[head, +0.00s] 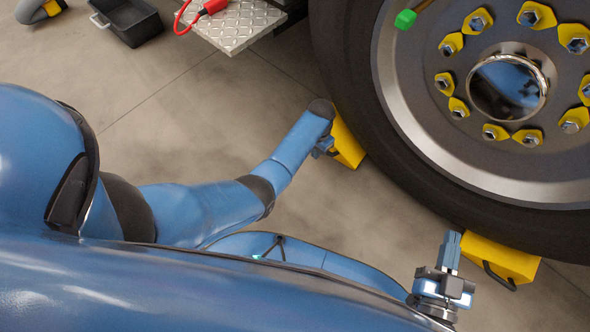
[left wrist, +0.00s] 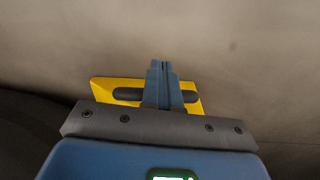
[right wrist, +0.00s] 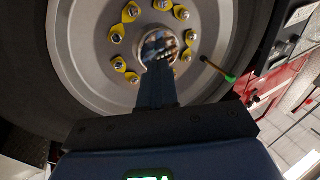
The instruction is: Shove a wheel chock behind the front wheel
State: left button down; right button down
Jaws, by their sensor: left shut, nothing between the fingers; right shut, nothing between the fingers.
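The large front wheel has a dark tyre (head: 345,60) and a grey rim with yellow nut markers; it also shows in the right wrist view (right wrist: 85,60). One yellow chock (head: 347,143) lies at the tyre's left side, partly hidden by my left arm. A second yellow chock (head: 500,260) with a dark handle sits at the tyre's lower edge. My left gripper (head: 322,149) is shut and empty beside the first chock; its fingers overlap the chock's dark handle in the left wrist view (left wrist: 128,94). My right gripper (head: 452,238) is shut and empty, just left of the second chock.
A metal tread-plate step (head: 235,25) with a red clip and cable is at the top. A black open bin (head: 130,22) stands at the top left. A green-tipped stick (head: 405,19) projects by the rim.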

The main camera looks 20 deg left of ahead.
pick_arm(q)
jog(key=shift+w+d+f+b, duration=0.1)
jog(key=shift+w+d+b, duration=0.4)
jog(key=shift+w+b, duration=0.3)
jog(key=shift+p, duration=0.35)
pick_arm(e)
jog(key=shift+w+r, duration=0.1)
pick_arm(q)
jog(key=shift+a, duration=0.1)
pick_arm(e)
jog(key=shift+r, duration=0.1)
